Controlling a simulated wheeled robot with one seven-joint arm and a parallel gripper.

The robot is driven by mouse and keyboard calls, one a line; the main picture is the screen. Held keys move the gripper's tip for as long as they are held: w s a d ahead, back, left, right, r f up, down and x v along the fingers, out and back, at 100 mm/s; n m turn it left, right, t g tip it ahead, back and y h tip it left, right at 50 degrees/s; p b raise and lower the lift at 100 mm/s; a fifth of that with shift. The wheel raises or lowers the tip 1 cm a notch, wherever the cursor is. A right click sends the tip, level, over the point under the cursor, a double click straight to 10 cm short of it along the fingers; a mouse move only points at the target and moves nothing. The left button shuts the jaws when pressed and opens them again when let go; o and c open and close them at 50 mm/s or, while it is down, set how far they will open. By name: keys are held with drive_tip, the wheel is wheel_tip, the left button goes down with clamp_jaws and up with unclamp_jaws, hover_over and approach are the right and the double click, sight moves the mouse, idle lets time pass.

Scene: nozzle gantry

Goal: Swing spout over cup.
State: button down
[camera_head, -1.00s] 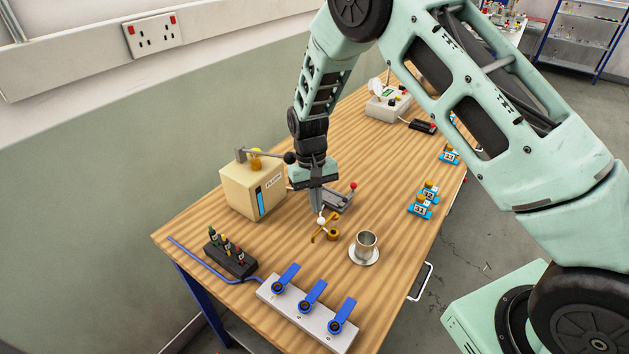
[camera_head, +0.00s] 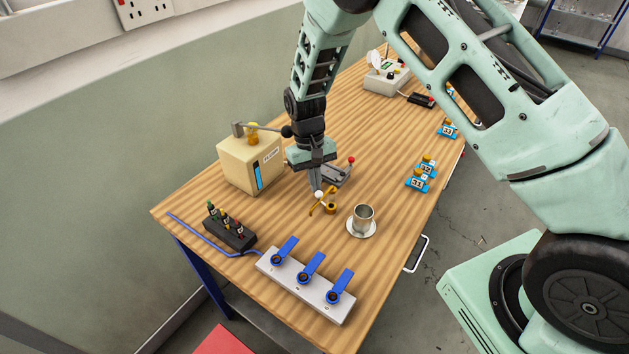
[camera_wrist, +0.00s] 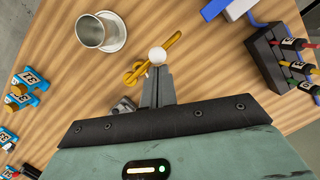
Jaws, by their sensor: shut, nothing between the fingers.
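A brass spout (camera_head: 312,210) with a white ball knob (camera_head: 318,194) stands on the table beside a brass ring-shaped part (camera_head: 331,208). In the wrist view the spout (camera_wrist: 173,42) slants to the upper right, its free end away from the cup. A metal cup (camera_head: 363,217) stands upright on a pale saucer (camera_head: 361,233), to the right of the spout; the cup also shows in the wrist view (camera_wrist: 92,33). My gripper (camera_head: 315,186) is shut and empty, pointing down, its tips right at the white knob (camera_wrist: 157,55). I cannot tell whether they touch.
A beige box (camera_head: 250,165) with a lever on top stands left of my gripper. A grey device with a red-knobbed lever (camera_head: 340,170) is behind it. Blue numbered blocks (camera_head: 421,178) line the right edge.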

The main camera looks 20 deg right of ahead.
drive_tip(key=shift+s+n, duration=0.25)
drive_tip(key=shift+n, duration=0.25)
drive_tip(key=s+d+n+t+h+b, duration=0.2)
drive_tip(key=s+d+n+b, duration=0.2)
drive_tip(key=n, duration=1.2)
drive_tip(key=shift+d+n+t+h, duration=0.3)
drive_tip(key=shift+d+t, duration=0.1)
drive_tip(key=shift+d, duration=0.65)
drive_tip(key=shift+b, duration=0.3)
drive_tip(key=shift+r, duration=0.1)
drive_tip(key=p+v, duration=0.8)
drive_tip(key=v, duration=0.1)
drive_tip(key=shift+r, duration=0.4)
drive_tip(key=shift+a, duration=0.1)
